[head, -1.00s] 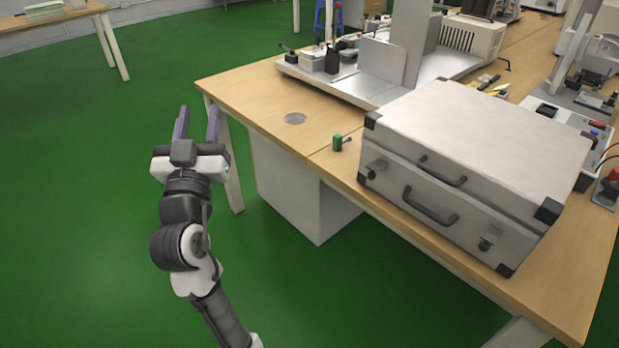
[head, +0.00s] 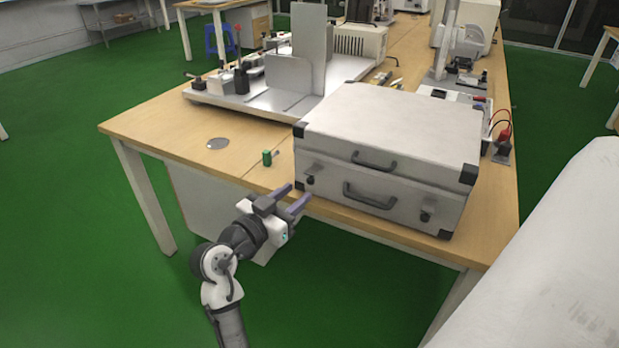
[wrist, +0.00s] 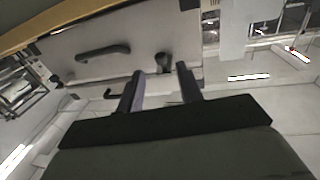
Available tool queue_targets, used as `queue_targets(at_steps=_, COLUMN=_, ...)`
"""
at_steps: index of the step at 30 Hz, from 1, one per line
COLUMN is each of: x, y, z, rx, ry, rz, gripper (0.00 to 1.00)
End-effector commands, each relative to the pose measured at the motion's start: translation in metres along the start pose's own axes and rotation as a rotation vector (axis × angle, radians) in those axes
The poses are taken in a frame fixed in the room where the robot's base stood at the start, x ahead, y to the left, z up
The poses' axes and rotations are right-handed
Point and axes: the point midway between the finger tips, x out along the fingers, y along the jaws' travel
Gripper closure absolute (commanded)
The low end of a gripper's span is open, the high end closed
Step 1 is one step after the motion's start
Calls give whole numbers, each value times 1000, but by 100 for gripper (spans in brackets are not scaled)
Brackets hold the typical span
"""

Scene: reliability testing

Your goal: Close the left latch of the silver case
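The silver case (head: 390,118) lies closed-looking on the wooden table, its front with two dark handles facing me. Its left latch (head: 311,179) is a small dark fitting near the front left corner; its exact position is too small to tell. The latch also shows in the wrist view (wrist: 163,62), just beyond the fingertips. The right latch (head: 426,215) is on the same face. My gripper (head: 297,193) is open and empty, its fingers pointing at the case front just short of the left latch. In the wrist view my gripper (wrist: 159,70) has its two fingers apart.
The table (head: 150,128) runs under the case, its front edge close to my gripper. A metal fixture (head: 270,90) stands behind. A large white surface (head: 550,260) fills the lower right.

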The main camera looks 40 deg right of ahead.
Motion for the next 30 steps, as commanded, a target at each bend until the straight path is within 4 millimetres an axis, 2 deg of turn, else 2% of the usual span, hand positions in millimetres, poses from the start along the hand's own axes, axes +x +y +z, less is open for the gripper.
queue_targets(at_steps=3, x=26, y=0, z=-2, rx=0, ry=0, rz=2, gripper=64)
queue_targets(at_steps=9, x=56, y=0, z=-2, rx=1, ry=1, rz=0, gripper=64)
queue_targets(at_steps=15, x=69, y=0, z=-1, rx=2, ry=0, rz=-2, gripper=64)
queue_targets(at_steps=23, x=69, y=-1, z=0, rx=1, ry=1, rz=-3, gripper=64)
queue_targets(at_steps=30, x=69, y=-1, z=0, rx=1, ry=1, rz=-3, gripper=94)
